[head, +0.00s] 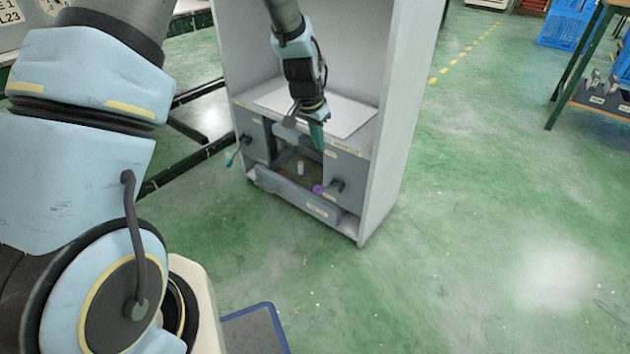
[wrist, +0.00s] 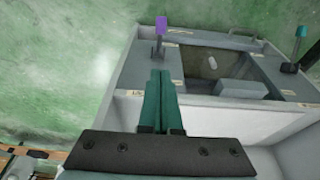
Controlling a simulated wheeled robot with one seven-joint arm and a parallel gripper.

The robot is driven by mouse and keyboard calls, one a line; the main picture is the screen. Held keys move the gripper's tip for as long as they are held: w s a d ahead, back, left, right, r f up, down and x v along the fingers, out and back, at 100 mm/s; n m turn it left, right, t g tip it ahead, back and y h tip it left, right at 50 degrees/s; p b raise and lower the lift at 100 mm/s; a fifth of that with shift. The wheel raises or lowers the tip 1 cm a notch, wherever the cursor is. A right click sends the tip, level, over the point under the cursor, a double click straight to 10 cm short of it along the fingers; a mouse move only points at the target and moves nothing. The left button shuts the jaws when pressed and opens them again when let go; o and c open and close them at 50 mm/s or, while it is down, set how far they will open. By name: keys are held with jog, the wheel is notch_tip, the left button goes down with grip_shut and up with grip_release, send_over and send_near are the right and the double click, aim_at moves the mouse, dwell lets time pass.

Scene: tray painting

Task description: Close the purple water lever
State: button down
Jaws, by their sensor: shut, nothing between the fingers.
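The purple water lever (head: 319,189) sticks out from the right side of the grey cabinet front in the head view. In the wrist view the purple lever (wrist: 161,24) stands near the top, just beyond my fingertips. My gripper (head: 316,138) is above the cabinet's open basin in the head view, higher than the purple lever and apart from it. In the wrist view its teal fingers (wrist: 160,75) are together and empty, pointing toward the lever. A teal lever (head: 231,160) is on the left side of the front; it also shows in the wrist view (wrist: 301,32).
The grey booth's right wall (head: 402,110) rises beside my arm. A small white cylinder (head: 300,168) sits in the basin between the levers. A grey drawer-like front (head: 290,196) runs below. Open green floor (head: 480,210) lies to the right.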

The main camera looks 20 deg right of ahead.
jog(key=b, duration=0.3)
send_over(321, 186)
jog(key=d, duration=0.1)
jog(key=x, duration=0.3)
jog(key=a+x, duration=0.1)
jog(key=x, duration=0.2)
jog(key=a+x, duration=0.1)
jog(key=x, duration=0.2)
jog(key=shift+s+f, duration=0.25)
jog(key=shift+f, duration=0.35)
jog(key=shift+s+a+f, duration=0.1)
jog(key=shift+a+f, duration=0.2)
jog(key=shift+f, duration=0.2)
jog(key=shift+s+a+f, duration=0.15)
jog(key=shift+a+f, duration=0.15)
jog(key=shift+f, duration=0.2)
jog(key=shift+s+a+f, duration=0.2)
jog(key=shift+a+f, duration=0.1)
jog(key=shift+f, duration=0.3)
jog(key=shift+b, duration=0.3)
